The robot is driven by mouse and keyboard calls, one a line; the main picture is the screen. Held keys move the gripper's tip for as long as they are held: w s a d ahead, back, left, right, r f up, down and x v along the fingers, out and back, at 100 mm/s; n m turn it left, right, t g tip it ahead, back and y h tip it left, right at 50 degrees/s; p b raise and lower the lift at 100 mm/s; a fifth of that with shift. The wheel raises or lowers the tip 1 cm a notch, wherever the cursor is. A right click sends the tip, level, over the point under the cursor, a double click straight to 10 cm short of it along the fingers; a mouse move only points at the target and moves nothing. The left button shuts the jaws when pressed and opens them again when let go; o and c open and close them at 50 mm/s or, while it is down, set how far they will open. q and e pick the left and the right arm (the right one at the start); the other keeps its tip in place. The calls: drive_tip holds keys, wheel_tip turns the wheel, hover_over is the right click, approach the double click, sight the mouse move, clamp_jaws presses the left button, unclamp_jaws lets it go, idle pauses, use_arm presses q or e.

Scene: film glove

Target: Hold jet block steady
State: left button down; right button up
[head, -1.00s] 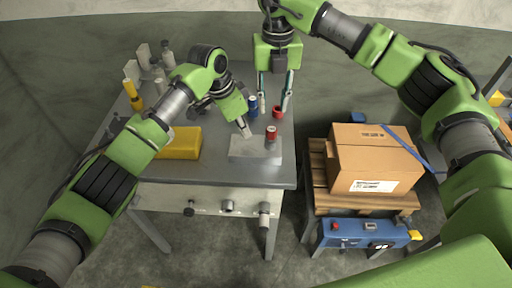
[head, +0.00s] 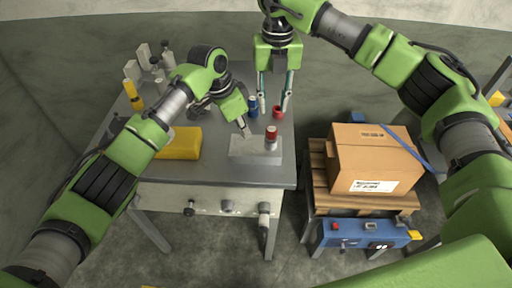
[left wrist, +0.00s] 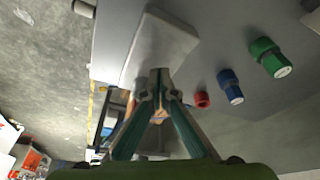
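The jet block, seemingly the pale grey flat block (head: 240,152), lies on the grey table near its front right edge. It also shows in the left wrist view (left wrist: 165,45). My left gripper (head: 246,131) reaches down to the block's back-left part. Its fingertips (left wrist: 159,82) come together at the block; I cannot tell whether any of it is between them. My right gripper (head: 274,98) points down above the table's back right, fingers apart and empty.
A blue cylinder (head: 253,105) and a red ring-like part (head: 278,112) stand by my right fingertips. A yellow block (head: 180,143) lies left of the jet block. Bottles (head: 168,60) stand at the back left. A cardboard box (head: 370,160) sits on a pallet to the right.

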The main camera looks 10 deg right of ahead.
sight(248, 144)
use_arm(q)
drive_tip(key=shift+f, duration=0.2)
idle(0.5)
drive_tip(key=shift+f, duration=0.8)
drive_tip(key=shift+f, duration=0.4)
drive_tip(key=shift+f, duration=0.5)
